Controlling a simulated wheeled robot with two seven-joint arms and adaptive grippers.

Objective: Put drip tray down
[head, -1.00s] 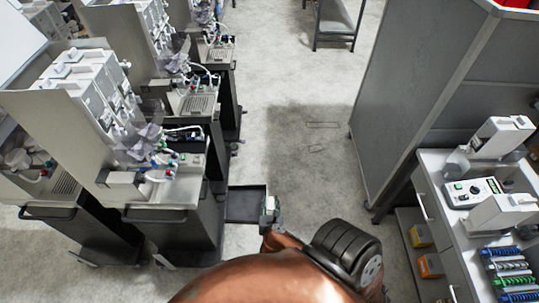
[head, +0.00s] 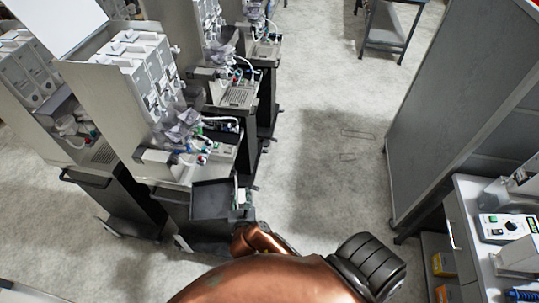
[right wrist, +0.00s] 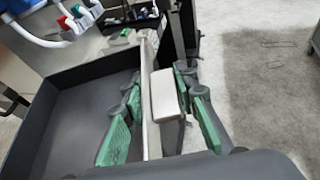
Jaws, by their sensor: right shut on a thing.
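The drip tray (head: 212,200) is a dark, shallow, square tray with a raised rim. In the head view it is at the front of the nearest dispenser cart (head: 175,205), seeming level. Whether it rests on the cart or hangs just clear of it I cannot tell. My right gripper (head: 242,203) is shut on the tray's right side. In the right wrist view, the green-padded fingers of that gripper (right wrist: 160,118) stand on either side of a pale strip and block at the tray's edge. The tray's dark inside (right wrist: 70,118) looks empty there. My left gripper is not in view.
The nearest dispenser (head: 150,100), with tubes and colored fittings, stands behind the tray. More dispenser carts stand behind and to the left. A grey cabinet (head: 450,110) and a white bench (head: 490,200) are at right. The floor between (head: 330,150) is clear.

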